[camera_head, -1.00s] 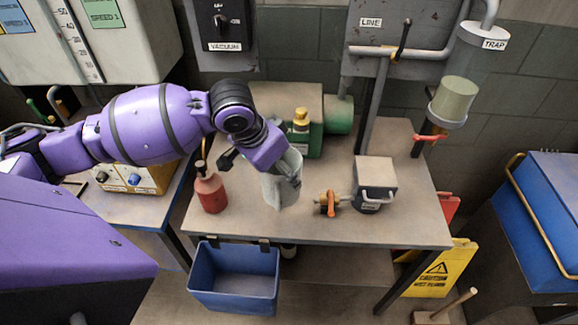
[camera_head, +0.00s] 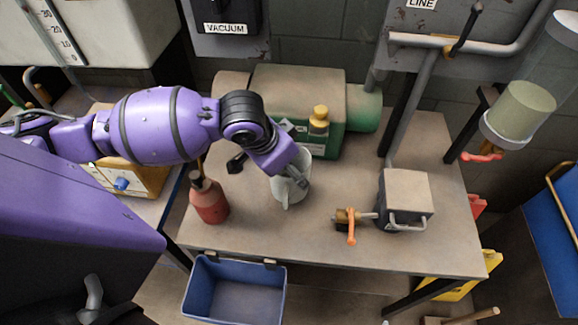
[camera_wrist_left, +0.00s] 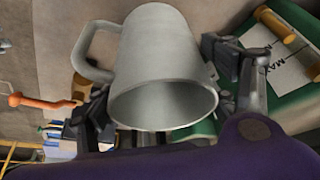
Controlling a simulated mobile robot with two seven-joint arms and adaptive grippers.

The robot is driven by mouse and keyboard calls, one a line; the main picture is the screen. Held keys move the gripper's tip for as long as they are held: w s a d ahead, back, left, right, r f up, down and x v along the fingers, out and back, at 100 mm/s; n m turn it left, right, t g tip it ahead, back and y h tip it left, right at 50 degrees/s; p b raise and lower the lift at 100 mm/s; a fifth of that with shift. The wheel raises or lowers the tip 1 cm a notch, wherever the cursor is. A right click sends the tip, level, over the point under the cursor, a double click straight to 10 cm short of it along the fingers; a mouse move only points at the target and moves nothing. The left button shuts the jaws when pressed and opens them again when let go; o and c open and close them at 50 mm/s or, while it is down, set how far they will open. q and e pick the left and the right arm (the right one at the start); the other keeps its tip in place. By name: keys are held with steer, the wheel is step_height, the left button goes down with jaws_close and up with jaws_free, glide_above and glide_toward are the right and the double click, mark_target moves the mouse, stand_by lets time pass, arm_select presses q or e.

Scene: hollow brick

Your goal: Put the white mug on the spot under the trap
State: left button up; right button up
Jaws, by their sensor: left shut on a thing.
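The white mug (camera_head: 291,184) is above the table, beside the green machine, in the head view. My left gripper (camera_head: 287,172) is shut on it. In the left wrist view the mug (camera_wrist_left: 160,62) fills the middle between the two fingers (camera_wrist_left: 165,100), its open rim toward the camera and its handle to the left. The clear trap (camera_head: 522,108) hangs at the upper right of the head view, with pale contents and an orange tap (camera_head: 482,157) below it. The spot under the trap cannot be made out. My right gripper is not in view.
A red bottle (camera_head: 209,199) stands left of the mug. A grey box (camera_head: 405,194) with an orange-handled valve (camera_head: 350,222) sits to the right on the table (camera_head: 300,242). The green machine (camera_head: 330,145) stands behind. A blue bin (camera_head: 235,293) hangs at the front edge.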

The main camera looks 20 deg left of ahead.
arm_select(q)
steer(key=f, duration=0.1)
steer(key=f+b, duration=0.2)
steer(key=f, duration=0.1)
steer(key=shift+w, duration=0.3)
steer(key=shift+a, duration=0.2)
steer(key=shift+c, duration=0.5)
steer(key=shift+r, duration=0.2)
steer(key=shift+d, duration=0.1)
steer(key=shift+f, duration=0.1)
steer(key=o, duration=1)
steer(key=shift+w+f, duration=0.1)
steer(key=shift+o, duration=1.8)
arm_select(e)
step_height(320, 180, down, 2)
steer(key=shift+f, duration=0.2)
